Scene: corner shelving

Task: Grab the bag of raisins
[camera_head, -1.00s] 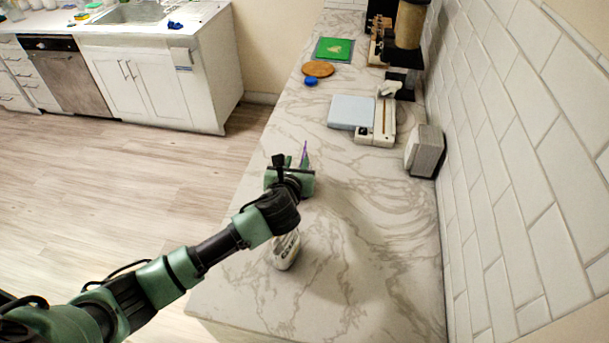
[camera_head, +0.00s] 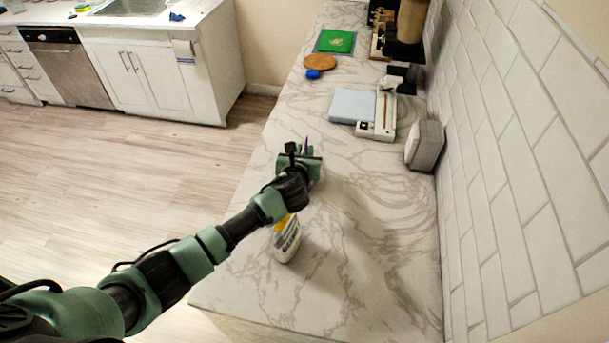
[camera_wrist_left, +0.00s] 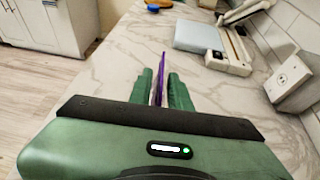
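The bag of raisins (camera_wrist_left: 162,78) looks like a thin purple upright packet, seen edge-on in the left wrist view. Its purple edge also shows in the head view (camera_head: 307,144), just beyond my gripper. My left gripper (camera_wrist_left: 160,92) has its two green fingers on either side of the bag, close to its faces. I cannot tell whether they press on it. In the head view my left gripper (camera_head: 306,165) is low over the marble counter and hides most of the bag. My right gripper is not in view.
A pale blue box (camera_head: 352,105), a white device (camera_head: 378,118) and a grey block (camera_head: 424,146) lie farther back. A tiled wall (camera_head: 500,190) bounds the right.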

